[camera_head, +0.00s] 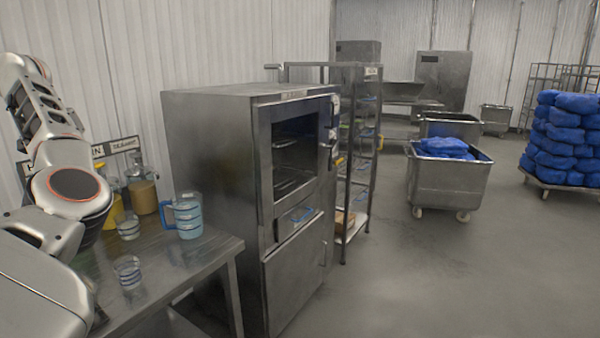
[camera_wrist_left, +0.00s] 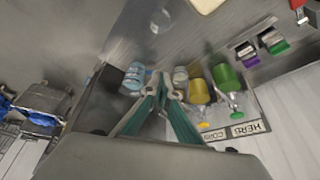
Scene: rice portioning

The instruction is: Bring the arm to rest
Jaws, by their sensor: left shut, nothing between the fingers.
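My left arm (camera_head: 60,170) comes in from the left in the head view and is bent upward above the steel table (camera_head: 180,262). Its gripper is outside the head view. In the left wrist view my left gripper (camera_wrist_left: 165,88) is shut with nothing between its fingers. The fingertips overlap the table area in the picture, near a blue measuring jug (camera_wrist_left: 134,78) and a small glass (camera_wrist_left: 181,76); the gap to them is hard to tell. My right gripper shows in neither view.
The jug (camera_head: 186,216), two clear glasses (camera_head: 128,272) and oil bottles (camera_head: 143,190) stand on the table. A steel cabinet (camera_head: 215,200) is close on its right. Further right are a rack (camera_head: 362,150), a cart (camera_head: 447,185) with blue bags, and open floor.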

